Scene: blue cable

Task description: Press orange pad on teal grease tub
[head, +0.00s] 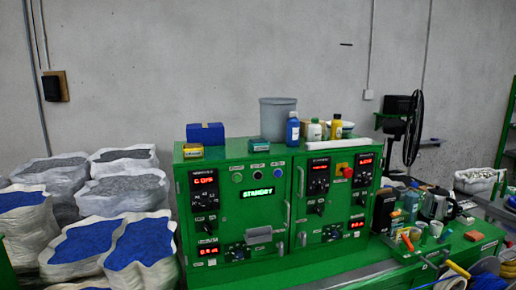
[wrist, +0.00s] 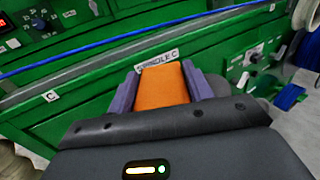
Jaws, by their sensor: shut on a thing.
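In the wrist view an orange pad (wrist: 163,88) sits between the two purple-grey fingers of my gripper (wrist: 161,70). The fingers are closed on its sides, and its broad orange face shows. My gripper is in front of a green machine panel (wrist: 105,100) with a blue cable (wrist: 130,37) running across it. I cannot make out the teal grease tub with certainty in either view. A small teal item (head: 428,142) lies on top of the green cabinet in the head view, but it is too small to identify. My gripper does not show in the head view.
The green control cabinet (head: 240,190) carries a grey bucket (head: 277,120) and bottles. The green bench at right is crowded with tools and small containers, with an orange-brown block (head: 474,236) near its right part. Sacks of blue granules (head: 90,240) stand at left.

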